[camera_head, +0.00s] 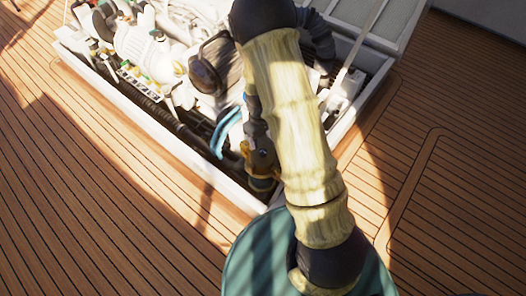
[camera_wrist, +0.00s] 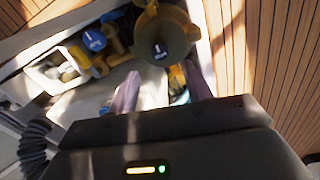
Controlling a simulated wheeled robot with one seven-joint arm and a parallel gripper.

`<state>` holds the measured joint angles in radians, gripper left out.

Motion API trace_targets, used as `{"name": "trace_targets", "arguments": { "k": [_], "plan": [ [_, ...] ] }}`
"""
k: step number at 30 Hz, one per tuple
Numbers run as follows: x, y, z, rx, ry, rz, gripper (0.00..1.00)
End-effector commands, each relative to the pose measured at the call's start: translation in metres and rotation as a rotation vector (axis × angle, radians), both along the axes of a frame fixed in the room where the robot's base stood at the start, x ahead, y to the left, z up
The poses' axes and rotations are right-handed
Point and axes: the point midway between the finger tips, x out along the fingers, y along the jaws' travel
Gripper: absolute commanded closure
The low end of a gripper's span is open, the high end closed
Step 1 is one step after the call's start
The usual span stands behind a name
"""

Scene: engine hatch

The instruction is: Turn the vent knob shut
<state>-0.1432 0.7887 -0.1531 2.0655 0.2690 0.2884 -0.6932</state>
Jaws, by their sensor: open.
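In the wrist view my gripper (camera_wrist: 160,70) is open, with its two fingers apart and no object held between them. A yellow-brown round knob-like part (camera_wrist: 172,22) with a dark, labelled hub lies just beyond the fingertips. A smaller blue knob (camera_wrist: 95,40) with a white label is to its left. I cannot tell for sure which one is the vent knob, or whether a fingertip touches the yellow part. In the head view my arm hides most of the gripper; a small brass-coloured part (camera_head: 262,160) shows beside the arm.
The open hatch has a raised pale rim (camera_head: 165,150) around it. A white engine (camera_head: 150,50) with hoses fills the upper left. A teal strip (camera_head: 222,130) is near my arm. In the wrist view a white box (camera_wrist: 65,72) holds small parts. Wooden deck surrounds the hatch.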

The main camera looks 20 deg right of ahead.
Motion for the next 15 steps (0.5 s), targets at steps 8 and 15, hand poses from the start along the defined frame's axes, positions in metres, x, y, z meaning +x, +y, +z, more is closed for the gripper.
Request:
{"name": "trace_targets", "arguments": {
  "k": [8, 15],
  "plan": [
    [0.001, -0.002, -0.054, 0.000, 0.001, 0.001, 0.50],
    [0.002, -0.002, -0.075, 0.000, -0.001, 0.000, 0.50]
  ]
}}
